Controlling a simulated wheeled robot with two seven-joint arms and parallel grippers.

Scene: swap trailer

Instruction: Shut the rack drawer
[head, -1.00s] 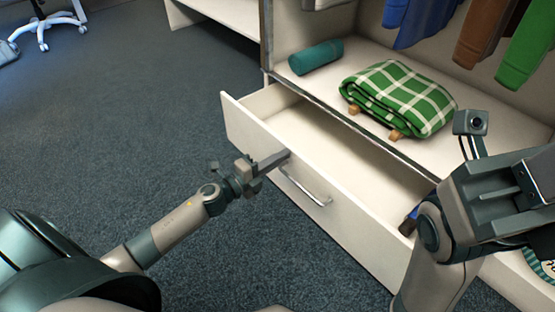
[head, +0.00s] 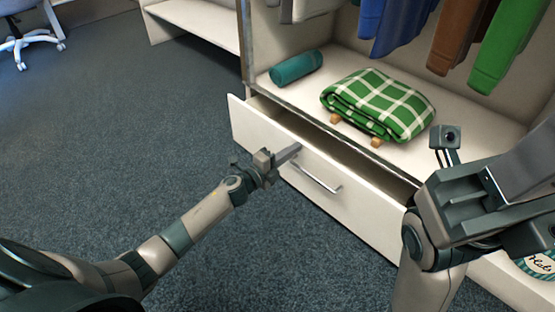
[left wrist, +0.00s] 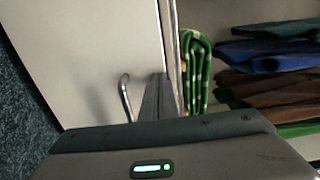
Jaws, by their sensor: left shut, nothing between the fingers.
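The white rack drawer (head: 345,205) stands a little way out of the rack, with a narrow dark gap showing behind its front. Its metal bar handle (head: 318,180) is on the front. My left gripper (head: 298,147) is shut and empty, its fingertips at the drawer front just left of the handle. In the left wrist view the drawer front (left wrist: 95,60) fills the left side, with the handle (left wrist: 125,97) beside the fingers (left wrist: 158,95). My right gripper (head: 490,205) is at the right of the head view; its fingertips cannot be made out.
On the shelf above the drawer are a green plaid blanket (head: 378,103) on wooden blocks and a teal roll (head: 296,68). Clothes (head: 400,25) hang above. The carpet (head: 130,130) at the left is clear. A white office chair (head: 32,35) stands far back.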

